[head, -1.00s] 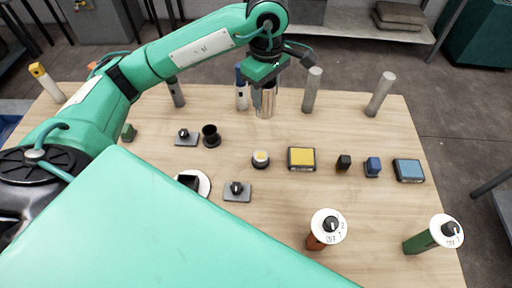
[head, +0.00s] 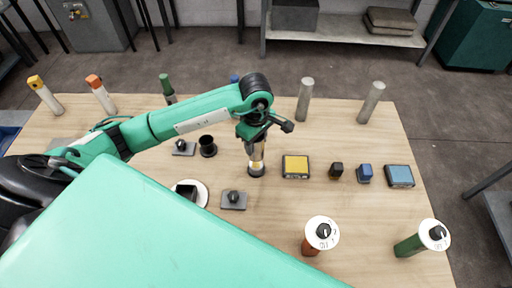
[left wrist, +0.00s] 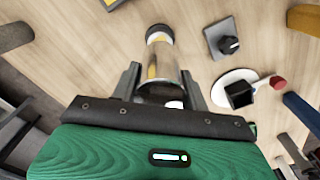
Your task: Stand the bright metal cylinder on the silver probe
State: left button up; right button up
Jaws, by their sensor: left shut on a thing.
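The bright metal cylinder (head: 257,153) is upright between the jaws of my left gripper (head: 256,143), which is shut on it. It also shows in the left wrist view (left wrist: 160,60), shiny and reflecting yellow. Its lower end is at a small round black-based piece (head: 256,171), whose dark rim (left wrist: 158,31) shows beyond the cylinder in the left wrist view. The cylinder hides that piece's top, and I cannot tell whether the two touch. No other thing is clearly marked as the silver probe. My right gripper is not in view.
A yellow-topped box (head: 296,166) stands close to the right of the cylinder. A grey plate with a black knob (head: 233,200) and a black cup (head: 208,146) are nearby. Grey posts (head: 305,98) (head: 371,101) stand at the back.

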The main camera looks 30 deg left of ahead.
aim_at(256, 152)
pick_arm(q)
jog(key=shift+f, duration=0.6)
notch_tip(256, 152, down, 3)
jog(key=shift+r+p, duration=0.1)
jog(key=shift+p, duration=0.5)
jog(key=shift+f, duration=0.4)
jog(key=shift+f, duration=0.1)
jog(key=shift+f, duration=0.15)
jog(key=o, duration=1.4)
jog(key=shift+c, duration=0.2)
